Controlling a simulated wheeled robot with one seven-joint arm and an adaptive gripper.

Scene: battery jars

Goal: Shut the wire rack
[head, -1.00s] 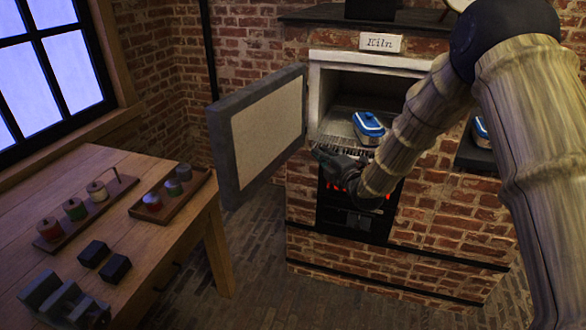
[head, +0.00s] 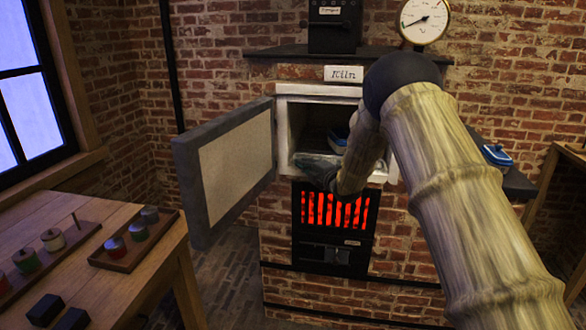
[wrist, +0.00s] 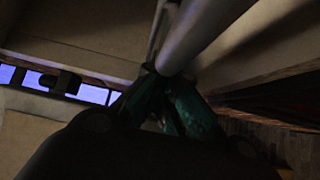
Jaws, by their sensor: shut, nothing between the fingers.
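The wire rack is mostly hidden behind my gripper and arm in the head view, so I cannot tell how far in it sits. A blue dish with a white rim (head: 338,138) shows inside the kiln chamber, partly covered by my arm. My gripper (head: 312,164) is shut and empty at the lower front of the kiln opening (head: 284,120). In the wrist view my gripper's dark green fingers (wrist: 168,105) are close together. They are right by a smooth, pale round bar (wrist: 205,32), possibly the rack's front rail; contact is unclear.
The kiln door (head: 236,165) stands open on the left. A glowing red grate (head: 334,210) lies below the opening. A wooden table (head: 150,250) with jars is at left. Another blue dish (head: 497,154) sits on a dark shelf at right.

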